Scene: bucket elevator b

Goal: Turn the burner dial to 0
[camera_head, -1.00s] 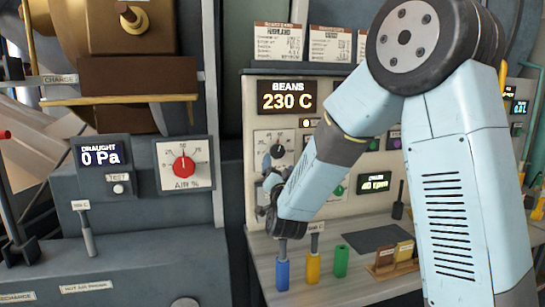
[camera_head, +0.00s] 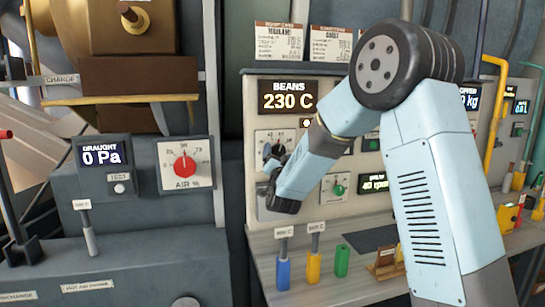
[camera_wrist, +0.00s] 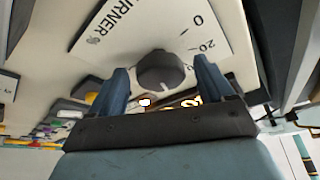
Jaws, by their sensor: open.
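The burner dial (camera_wrist: 163,72) is a dark round knob on a pale plate marked BURNER, with 0 and 20 beside it, upside down in the wrist view. Its pointer setting is not clear. My gripper (camera_wrist: 163,80) is open, with one blue finger on each side of the knob; contact cannot be told. In the head view, the dial plate (camera_head: 292,136) sits under the BEANS 230 C display (camera_head: 288,97), and my gripper (camera_head: 270,158) partly covers the knob.
A green-knob dial (camera_head: 338,190) is right of my wrist. Blue (camera_head: 283,274), orange (camera_head: 314,266) and green (camera_head: 342,260) handles stand on the ledge below. A red AIR dial (camera_head: 185,166) is on the left panel.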

